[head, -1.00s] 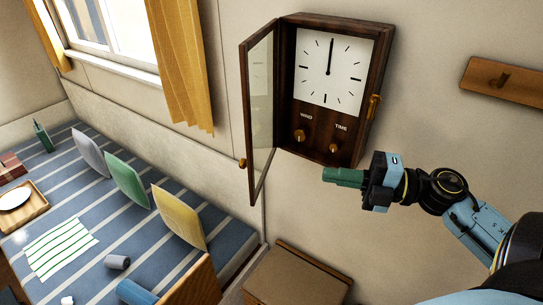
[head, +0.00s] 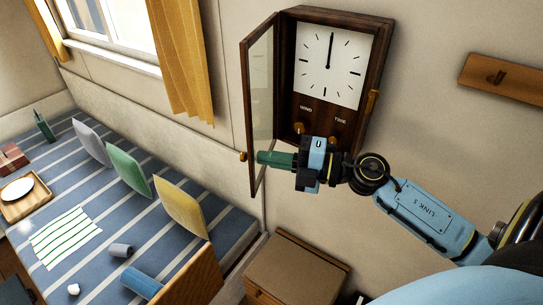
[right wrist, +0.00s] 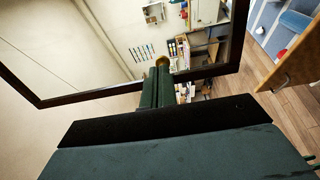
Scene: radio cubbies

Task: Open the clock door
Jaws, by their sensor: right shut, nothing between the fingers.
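The wall clock (head: 330,68) has a dark wood case and a white face, with a wind knob and a time knob below. Its glass door (head: 261,105) stands swung open to the left, with a small brass knob (head: 243,156) at its free edge. The door frame (right wrist: 95,94) and knob (right wrist: 162,61) also show in the right wrist view. My right gripper (head: 262,158) is shut and empty, its green fingers pointing left on the inner side of the open door. It partly covers the clock's lower part and time knob. My left gripper is not in view.
A wooden peg rail (head: 505,77) is on the wall at right. A wooden cabinet (head: 297,270) stands below the clock. A striped bed (head: 90,215) with several cushions lies at left, below a yellow curtain (head: 180,60).

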